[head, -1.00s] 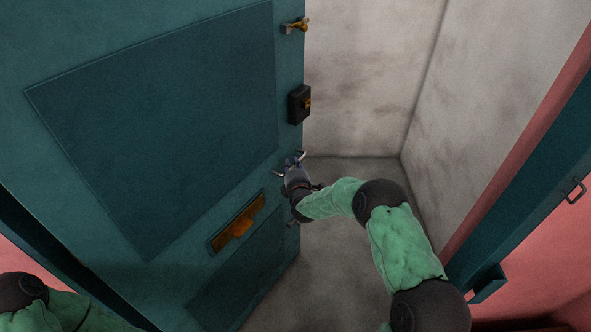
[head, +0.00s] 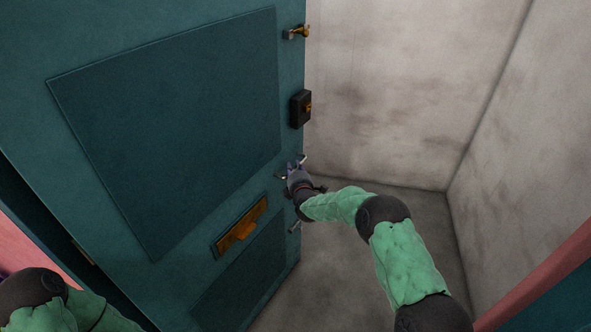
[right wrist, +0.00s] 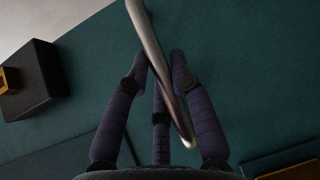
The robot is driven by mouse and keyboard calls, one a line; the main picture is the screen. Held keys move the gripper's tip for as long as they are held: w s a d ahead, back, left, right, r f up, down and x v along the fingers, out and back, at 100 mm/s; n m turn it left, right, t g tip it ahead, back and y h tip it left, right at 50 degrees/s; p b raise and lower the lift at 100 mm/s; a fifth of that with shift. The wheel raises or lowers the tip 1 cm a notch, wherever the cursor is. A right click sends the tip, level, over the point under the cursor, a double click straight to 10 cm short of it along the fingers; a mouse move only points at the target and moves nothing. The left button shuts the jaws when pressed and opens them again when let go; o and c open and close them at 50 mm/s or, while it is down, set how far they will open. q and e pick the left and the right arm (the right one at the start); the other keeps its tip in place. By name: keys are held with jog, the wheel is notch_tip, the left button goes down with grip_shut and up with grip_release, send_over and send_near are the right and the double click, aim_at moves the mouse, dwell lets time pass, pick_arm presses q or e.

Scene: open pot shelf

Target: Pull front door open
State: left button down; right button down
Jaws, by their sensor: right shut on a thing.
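The teal front door (head: 170,150) stands ajar on the left of the head view, with a gap past its right edge. My right gripper (head: 294,168) is at the door's metal handle (head: 303,158) near that edge. In the right wrist view the fingers of my right gripper (right wrist: 160,75) are closed around the curved handle bar (right wrist: 148,35), which passes between them. Part of the handle is hidden by the gripper in the head view. My left gripper is out of view; only part of my left arm shows at bottom left.
A brass letter plate (head: 241,228), a black lock box (head: 300,108) and a brass latch (head: 297,32) are on the door. Beyond the gap are grey walls (head: 400,80) and clear floor (head: 400,215). The door frame (head: 550,295) shows at bottom right.

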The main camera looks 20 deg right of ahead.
jog(key=shift+f, duration=0.2)
jog(key=c, duration=1.3)
grip_release()
jog(key=shift+r, duration=0.1)
jog(key=shift+s, duration=0.1)
jog(key=v, duration=1.2)
